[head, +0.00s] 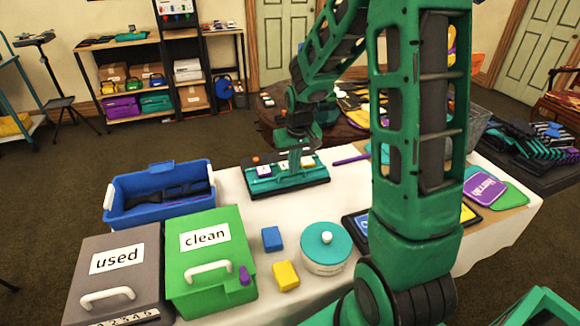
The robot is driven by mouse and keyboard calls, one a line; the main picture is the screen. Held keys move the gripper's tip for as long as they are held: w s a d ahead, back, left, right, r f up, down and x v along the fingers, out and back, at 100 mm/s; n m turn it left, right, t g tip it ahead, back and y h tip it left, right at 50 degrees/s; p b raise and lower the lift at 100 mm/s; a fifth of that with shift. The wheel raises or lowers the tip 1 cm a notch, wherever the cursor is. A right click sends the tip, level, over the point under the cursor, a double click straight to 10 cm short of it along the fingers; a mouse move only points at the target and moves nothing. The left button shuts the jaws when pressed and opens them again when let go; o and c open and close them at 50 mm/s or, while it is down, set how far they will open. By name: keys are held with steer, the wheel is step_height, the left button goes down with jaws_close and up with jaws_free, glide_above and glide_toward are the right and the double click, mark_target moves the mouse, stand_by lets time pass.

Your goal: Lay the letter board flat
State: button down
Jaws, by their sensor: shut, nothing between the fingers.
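The letter board (310,179), teal and dark with a few light letter tiles on it, is at the far side of the white-covered table. It appears to lie low on the table; I cannot tell whether it is fully flat. My gripper (295,164) points down at the board's middle, over its tiles. The fingers are small and partly lost against the teal board. They look shut with nothing held, and I cannot tell whether they touch the board.
A blue bin (158,206) stands left of the board. Grey "used" (115,285) and green "clean" (208,265) boxes stand at front left. A teal-lidded jar (326,262), a blue block (271,239) and a yellow block (286,276) are nearer. My arm hides part of the right side.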

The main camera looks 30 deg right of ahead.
steer(key=r, duration=0.1)
steer(key=w+r, duration=0.1)
steer(key=r, duration=0.1)
steer(key=shift+r, duration=0.3)
steer(key=s+a+r, duration=0.1)
steer(key=s+r, duration=0.4)
steer(key=r, duration=0.3)
steer(key=shift+s+r, duration=0.25)
steer(key=shift+s, duration=0.05)
steer(key=s+d+m+g, duration=0.2)
steer(key=s+m, duration=0.2)
steer(key=s, duration=2.2)
steer(key=shift+s+d+g+y, duration=0.3)
steer(key=shift+s+d+y, duration=0.05)
steer(key=shift+y, duration=0.05)
steer(key=shift+w+f, duration=0.2)
steer(key=shift+w, duration=0.45)
